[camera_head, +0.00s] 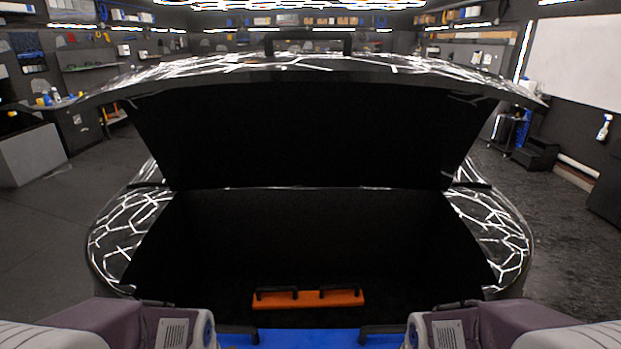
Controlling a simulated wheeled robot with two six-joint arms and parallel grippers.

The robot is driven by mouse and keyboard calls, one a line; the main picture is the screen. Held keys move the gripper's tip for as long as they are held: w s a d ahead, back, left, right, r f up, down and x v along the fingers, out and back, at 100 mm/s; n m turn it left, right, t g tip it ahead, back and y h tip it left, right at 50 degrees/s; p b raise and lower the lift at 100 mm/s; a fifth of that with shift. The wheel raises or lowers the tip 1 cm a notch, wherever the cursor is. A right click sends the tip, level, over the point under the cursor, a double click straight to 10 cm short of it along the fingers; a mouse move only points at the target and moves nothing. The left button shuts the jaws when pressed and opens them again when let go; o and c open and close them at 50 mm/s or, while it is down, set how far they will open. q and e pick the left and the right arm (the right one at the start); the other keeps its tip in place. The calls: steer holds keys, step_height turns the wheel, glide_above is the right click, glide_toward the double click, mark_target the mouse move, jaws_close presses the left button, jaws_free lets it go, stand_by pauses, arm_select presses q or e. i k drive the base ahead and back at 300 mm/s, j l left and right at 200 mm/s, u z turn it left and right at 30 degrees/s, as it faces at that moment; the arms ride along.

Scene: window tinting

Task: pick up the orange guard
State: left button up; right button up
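The orange guard (320,299) is a long orange bar lying crosswise on the dark floor of the open car trunk, low in the middle of the head view. Two black handle-like pieces sit along its top edge, left and right of its middle. My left gripper (206,317) is at the bottom, left of the guard and nearer to me. Neither touches the guard.
The raised trunk lid (310,130) hangs over the opening. Glossy rear body panels flank it on the left (125,235) and right (497,235). A blue surface (320,341) lies in front of the guard. The trunk interior around the guard is very dark and looks empty.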

mark_target(278, 298)
steer(key=i+j+u, duration=0.3)
steer(key=j, duration=0.35)
steer(key=i+j+u, duration=0.3)
steer(key=i+j, duration=0.25)
